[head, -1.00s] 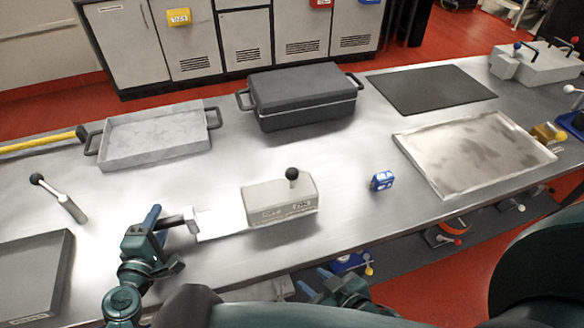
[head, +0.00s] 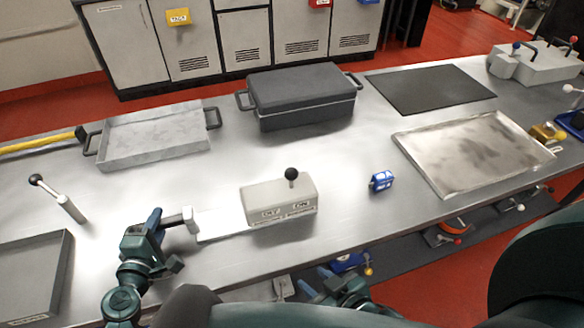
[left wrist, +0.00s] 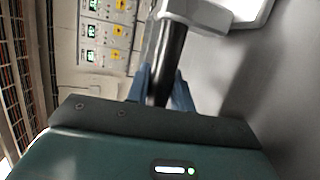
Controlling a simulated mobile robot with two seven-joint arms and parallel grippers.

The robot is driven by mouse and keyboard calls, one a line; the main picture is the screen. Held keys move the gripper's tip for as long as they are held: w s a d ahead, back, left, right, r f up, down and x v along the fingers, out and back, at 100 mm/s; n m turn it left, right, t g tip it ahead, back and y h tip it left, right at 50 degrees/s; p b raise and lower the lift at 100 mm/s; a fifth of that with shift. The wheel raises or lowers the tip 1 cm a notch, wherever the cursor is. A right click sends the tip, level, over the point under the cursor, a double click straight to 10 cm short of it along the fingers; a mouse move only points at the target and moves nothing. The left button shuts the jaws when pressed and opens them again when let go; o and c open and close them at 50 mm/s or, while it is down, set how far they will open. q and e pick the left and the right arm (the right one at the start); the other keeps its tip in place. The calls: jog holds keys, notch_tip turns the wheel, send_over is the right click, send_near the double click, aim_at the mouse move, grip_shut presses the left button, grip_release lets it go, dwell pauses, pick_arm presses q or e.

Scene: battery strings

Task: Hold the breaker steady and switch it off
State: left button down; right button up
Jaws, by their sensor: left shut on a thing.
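The breaker (head: 279,204) is a pale grey box on the table, with OFF and ON labels on its front. Its lever, with a black ball knob (head: 291,174), stands up on top, on the side of the ON label. A flat pale plate (head: 222,226) runs left from the box to a light end piece with a handle. My left gripper (head: 165,226) is shut on that handle; the left wrist view shows the dark handle (left wrist: 168,62) between its blue fingers. My right gripper (head: 317,281) is low at the table's front edge, away from the breaker, its blue fingers apart and empty.
A small blue block (head: 381,181) sits right of the breaker. A dark lidded case (head: 303,97) and a grey tray (head: 152,140) stand behind. A ball-ended lever tool (head: 60,198) lies left.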

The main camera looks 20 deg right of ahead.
aim_at(295, 179)
jog(key=shift+f, duration=0.2)
dwell(1.2)
jog(key=shift+o, duration=1)
jog(key=shift+d, duration=0.1)
jog(key=shift+o, duration=0.3)
jog(key=shift+d+n, duration=0.4)
jog(key=d+r+n+t+h, duration=0.1)
jog(key=d+r+n+h, duration=0.15)
jog(key=d+n, duration=0.6)
jog(key=d+r+n+t+h, duration=0.15)
jog(key=d+n+h, duration=0.25)
jog(key=d+n, duration=0.4)
jog(key=w+a+r+n+t+y, duration=0.25)
jog(key=w+a+r+n, duration=0.2)
jog(key=a+n, duration=0.4)
jog(key=w+a+r+n+t+y, duration=0.2)
jog(key=w+a+r+n+y, duration=0.3)
jog(key=n, duration=0.7)
jog(key=shift+h, duration=0.4)
jog(key=w+a, duration=0.1)
jog(key=w, duration=0.2)
jog(key=w+a, duration=0.1)
jog(key=w, duration=0.2)
jog(key=w+a, duration=0.1)
jog(key=w, duration=0.3)
jog(key=shift+f, duration=0.15)
